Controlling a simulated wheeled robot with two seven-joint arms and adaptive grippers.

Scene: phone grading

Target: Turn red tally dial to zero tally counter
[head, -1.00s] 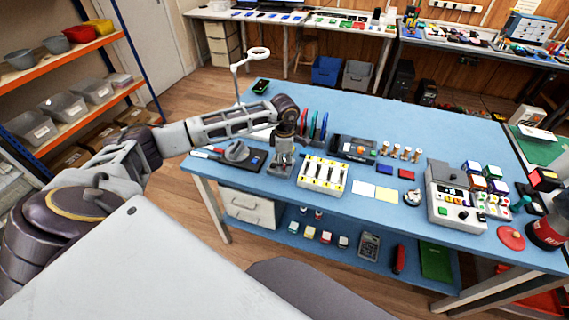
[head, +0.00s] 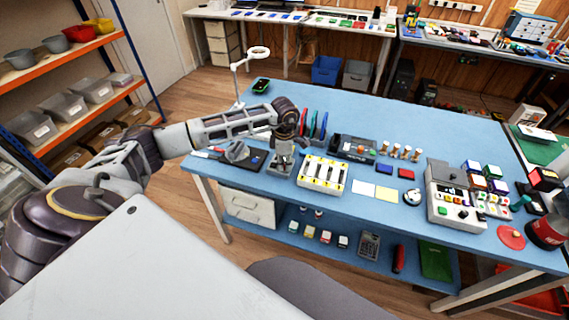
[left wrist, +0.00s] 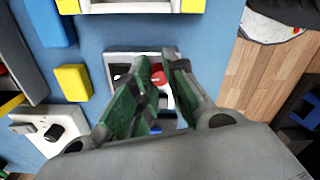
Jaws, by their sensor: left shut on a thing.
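The tally counter is a small grey-white box (left wrist: 124,58) with a dark window on the blue table. In the head view the counter (head: 277,167) sits just left of the white tray with yellow corners, mostly covered by my gripper. Its red dial (left wrist: 158,77) shows between my green finger pads in the left wrist view. My left gripper (left wrist: 163,92) points down over the counter and is shut on the red dial. In the head view this gripper (head: 284,158) is at the front left of the table. The counter's reading cannot be made out. My right gripper is not in view.
The white tray (head: 322,184) stands close on the right. A dark pad with a grey device (head: 237,152) lies on the left. Upright red, green and blue items (head: 313,125) stand just behind my wrist. The table's front edge is close; the back middle is clear.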

